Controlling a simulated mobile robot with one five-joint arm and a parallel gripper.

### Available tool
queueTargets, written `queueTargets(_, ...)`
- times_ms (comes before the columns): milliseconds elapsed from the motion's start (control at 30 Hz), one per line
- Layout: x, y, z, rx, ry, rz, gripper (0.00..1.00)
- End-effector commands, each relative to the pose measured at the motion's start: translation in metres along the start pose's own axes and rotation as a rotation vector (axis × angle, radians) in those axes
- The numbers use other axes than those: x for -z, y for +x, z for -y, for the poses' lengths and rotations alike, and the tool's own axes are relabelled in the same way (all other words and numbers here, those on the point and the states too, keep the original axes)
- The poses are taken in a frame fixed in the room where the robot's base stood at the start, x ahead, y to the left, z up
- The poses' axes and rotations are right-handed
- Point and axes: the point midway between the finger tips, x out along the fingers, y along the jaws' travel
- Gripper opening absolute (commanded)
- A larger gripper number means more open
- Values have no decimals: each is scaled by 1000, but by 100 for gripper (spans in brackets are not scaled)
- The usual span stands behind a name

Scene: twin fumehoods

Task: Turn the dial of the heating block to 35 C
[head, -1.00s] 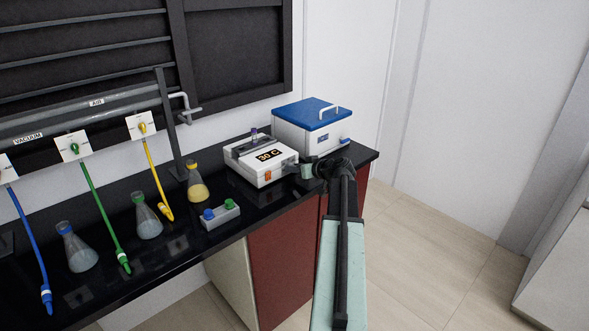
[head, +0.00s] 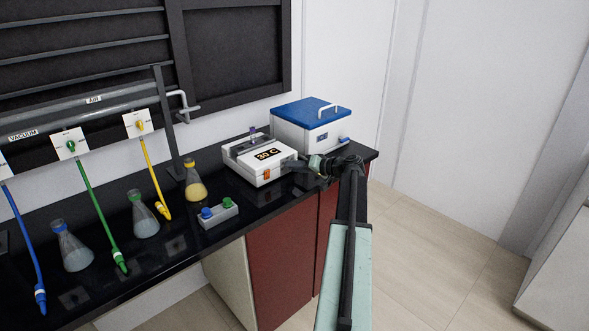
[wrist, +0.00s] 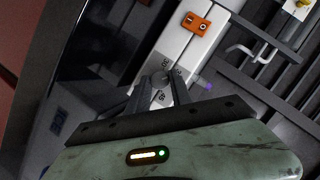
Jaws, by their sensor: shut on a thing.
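The heating block (head: 258,165) is a white box on the black bench, with a display reading 30 C. It also shows in the wrist view (wrist: 185,43), with an orange switch (wrist: 196,24) on the same face. Its grey round dial (wrist: 160,79) has number marks around it. My gripper (wrist: 158,92) is shut on the dial, one finger on each side. In the head view my gripper (head: 291,166) reaches the right side of the block, and the dial is hidden there.
A blue-lidded white box (head: 311,125) stands right behind the block. A small rack with blue and green caps (head: 218,212) and a yellow flask (head: 194,182) stand to the left. Hoses hang along the bench. The floor (head: 425,235) at right is clear.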

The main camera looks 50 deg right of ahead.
Motion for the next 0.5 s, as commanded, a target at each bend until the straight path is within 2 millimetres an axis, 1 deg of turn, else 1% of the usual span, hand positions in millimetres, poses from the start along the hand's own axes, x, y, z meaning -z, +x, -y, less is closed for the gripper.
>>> queueTargets(467, 0, -1, -1, 2, 10, 3, 0)
queueTargets(500, 0, -1, -1, 2, 10, 2, 37)
